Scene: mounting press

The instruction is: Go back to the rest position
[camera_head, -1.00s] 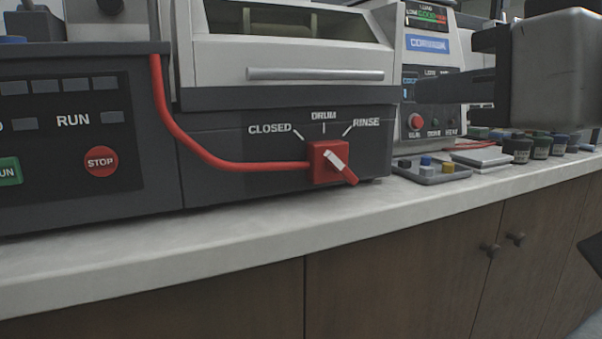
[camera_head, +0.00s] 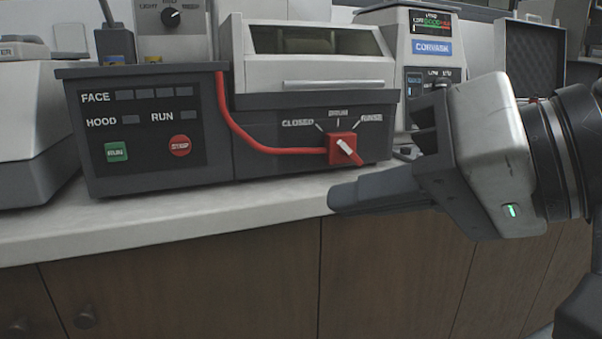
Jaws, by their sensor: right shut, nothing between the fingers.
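My right gripper (camera_head: 335,200) comes in from the right with its grey fingers together and nothing between them. Its fingertips are in front of the counter edge, a little below the red selector knob (camera_head: 343,149), and look apart from it. My left gripper does not show.
A grey machine (camera_head: 150,125) with a green RUN button (camera_head: 116,152) and a red STOP button (camera_head: 180,145) stands on the pale counter (camera_head: 150,222). A red hose (camera_head: 240,130) runs to the knob. Wooden cabinets (camera_head: 190,285) are below. An open padded case (camera_head: 530,58) is behind my right gripper.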

